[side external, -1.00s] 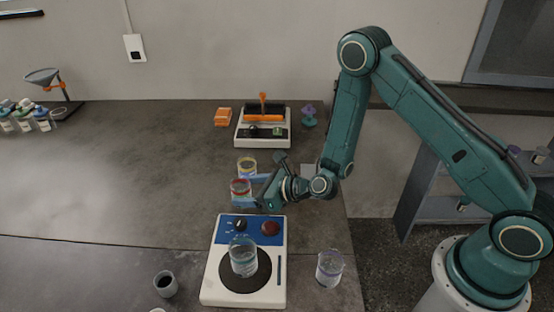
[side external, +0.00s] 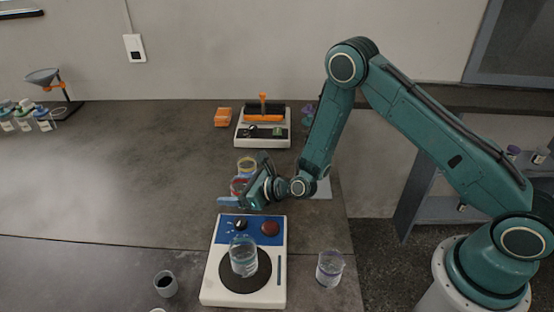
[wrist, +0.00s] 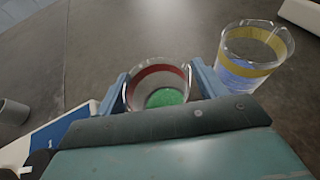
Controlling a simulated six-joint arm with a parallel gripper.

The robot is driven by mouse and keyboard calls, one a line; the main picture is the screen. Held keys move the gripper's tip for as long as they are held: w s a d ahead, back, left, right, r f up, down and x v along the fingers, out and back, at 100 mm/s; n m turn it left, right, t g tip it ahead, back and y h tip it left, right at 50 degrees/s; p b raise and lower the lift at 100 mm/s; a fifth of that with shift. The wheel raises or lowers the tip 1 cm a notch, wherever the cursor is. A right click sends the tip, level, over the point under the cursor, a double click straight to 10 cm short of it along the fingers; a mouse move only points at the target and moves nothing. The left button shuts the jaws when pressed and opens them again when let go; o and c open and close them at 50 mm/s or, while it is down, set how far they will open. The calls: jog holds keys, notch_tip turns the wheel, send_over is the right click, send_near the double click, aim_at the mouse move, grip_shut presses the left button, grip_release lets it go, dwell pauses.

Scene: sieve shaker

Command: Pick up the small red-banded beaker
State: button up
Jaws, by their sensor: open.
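The red-banded beaker (side external: 238,185) stands on the dark bench, just behind the blue and white device, partly hidden by my gripper in the side view. In the wrist view the red-banded beaker (wrist: 158,82) shows its red band and green contents. My gripper (wrist: 160,90) is open, with one blue finger on each side of the beaker. In the side view my gripper (side external: 243,190) reaches in from the right at the beaker. I cannot tell whether the fingers touch the glass.
A yellow-banded beaker (wrist: 254,55) stands close to the right finger; it also shows behind in the side view (side external: 246,164). The blue and white device (side external: 212,285) bears a clear beaker (side external: 243,258). Another beaker (side external: 330,268) and a small dark-filled cup (side external: 166,284) stand nearby.

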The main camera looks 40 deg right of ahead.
jog(key=c, duration=1.1)
jog(key=shift+r, duration=0.3)
jog(key=shift+r, duration=9.6)
jog(key=shift+r, duration=0.1)
